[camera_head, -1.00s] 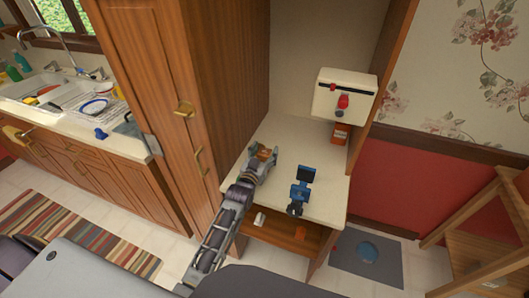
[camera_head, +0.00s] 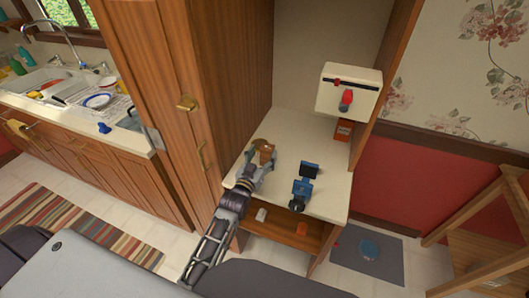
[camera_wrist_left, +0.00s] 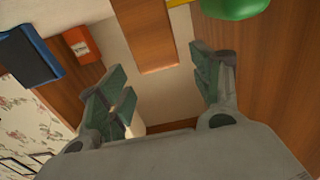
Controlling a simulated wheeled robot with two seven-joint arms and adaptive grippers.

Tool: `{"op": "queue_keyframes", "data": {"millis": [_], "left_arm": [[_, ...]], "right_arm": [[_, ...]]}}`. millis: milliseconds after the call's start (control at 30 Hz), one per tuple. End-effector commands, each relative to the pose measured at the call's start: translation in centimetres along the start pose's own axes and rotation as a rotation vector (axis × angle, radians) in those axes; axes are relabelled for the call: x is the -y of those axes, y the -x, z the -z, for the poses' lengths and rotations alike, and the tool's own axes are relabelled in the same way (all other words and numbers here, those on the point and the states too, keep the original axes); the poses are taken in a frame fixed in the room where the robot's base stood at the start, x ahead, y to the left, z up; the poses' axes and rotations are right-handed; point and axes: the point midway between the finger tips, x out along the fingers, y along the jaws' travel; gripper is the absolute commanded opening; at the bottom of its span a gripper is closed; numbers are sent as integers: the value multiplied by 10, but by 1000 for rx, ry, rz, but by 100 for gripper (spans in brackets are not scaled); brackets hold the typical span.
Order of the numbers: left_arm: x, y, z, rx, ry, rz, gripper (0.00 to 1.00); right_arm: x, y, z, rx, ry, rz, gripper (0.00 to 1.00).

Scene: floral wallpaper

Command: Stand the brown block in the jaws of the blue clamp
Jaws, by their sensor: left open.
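The brown block (camera_head: 264,150) is at the back left of the pale counter, by the wooden cabinet side. In the left wrist view the block (camera_wrist_left: 148,38) shows beyond and between my fingers, with a gap to each. My left gripper (camera_head: 261,166) is open, its fingers pointing at the block; both fingers (camera_wrist_left: 162,78) show apart and empty in the wrist view. The blue clamp (camera_head: 306,184) stands on the counter to the right of the gripper; its dark blue part (camera_wrist_left: 28,52) shows at the wrist view's upper left. My right gripper is out of view.
A white box with a red knob (camera_head: 347,90) is at the back right, above an orange box (camera_head: 344,131). A green object (camera_wrist_left: 234,8) shows at the top of the wrist view. Small items lie on the shelf below (camera_head: 280,228). The counter's middle is clear.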

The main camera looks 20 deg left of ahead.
Motion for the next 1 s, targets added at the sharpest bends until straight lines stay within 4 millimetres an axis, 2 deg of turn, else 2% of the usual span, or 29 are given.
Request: {"op": "queue_keyframes", "data": {"millis": [600, 1000], "left_arm": [[0, 53, -1, 0, 0, 0, 65], [0, 67, 1, -1, 0, 0, 65]], "right_arm": [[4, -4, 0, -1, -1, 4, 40], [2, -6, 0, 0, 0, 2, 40]]}}
